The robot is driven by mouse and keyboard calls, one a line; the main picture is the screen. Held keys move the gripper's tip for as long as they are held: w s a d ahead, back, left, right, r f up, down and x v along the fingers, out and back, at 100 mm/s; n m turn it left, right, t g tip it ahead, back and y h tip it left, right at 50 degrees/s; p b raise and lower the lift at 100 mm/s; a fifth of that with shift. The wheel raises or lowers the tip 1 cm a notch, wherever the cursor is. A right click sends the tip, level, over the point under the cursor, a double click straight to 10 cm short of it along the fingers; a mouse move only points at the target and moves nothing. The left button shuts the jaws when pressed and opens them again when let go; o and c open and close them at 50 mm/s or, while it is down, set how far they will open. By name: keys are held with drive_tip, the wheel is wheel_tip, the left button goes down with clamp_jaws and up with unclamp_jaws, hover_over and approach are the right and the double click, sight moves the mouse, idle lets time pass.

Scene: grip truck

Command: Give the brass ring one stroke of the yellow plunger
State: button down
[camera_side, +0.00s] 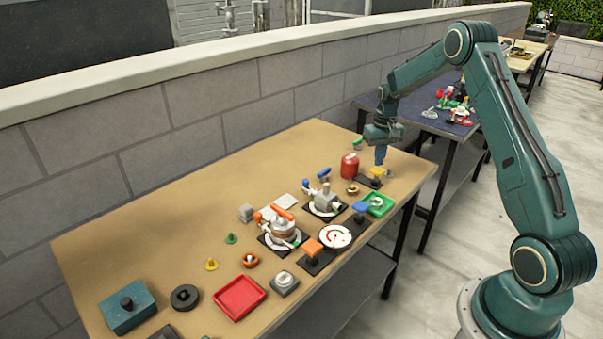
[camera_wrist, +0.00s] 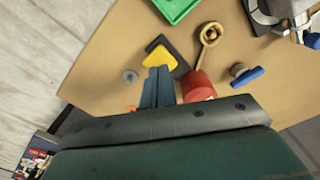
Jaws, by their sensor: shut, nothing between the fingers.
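The yellow plunger (camera_side: 377,171) stands on a dark base at the right end of the near table. In the wrist view its yellow top (camera_wrist: 160,57) shows over the black base (camera_wrist: 178,62). The brass ring (camera_side: 352,190) lies on the table near that base; in the wrist view the ring (camera_wrist: 210,34) has a stem running toward the red can. My gripper (camera_side: 380,162) points down with its blue fingers together and empty, at the plunger's top. In the wrist view the fingertips (camera_wrist: 158,70) overlap the yellow edge. I cannot tell if they touch it.
A red can (camera_side: 349,166) stands close beside my gripper. A green tray (camera_side: 381,204), a blue-topped plunger (camera_side: 360,208) and a grey valve assembly (camera_side: 324,201) are nearby. The table's right edge is close. The back left of the tabletop is clear.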

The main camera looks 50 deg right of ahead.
sight(378, 170)
drive_tip(key=shift+f, duration=0.55)
drive_tip(key=shift+f, duration=1.45)
drive_tip(key=shift+r, duration=2)
drive_tip(key=shift+r, duration=0.1)
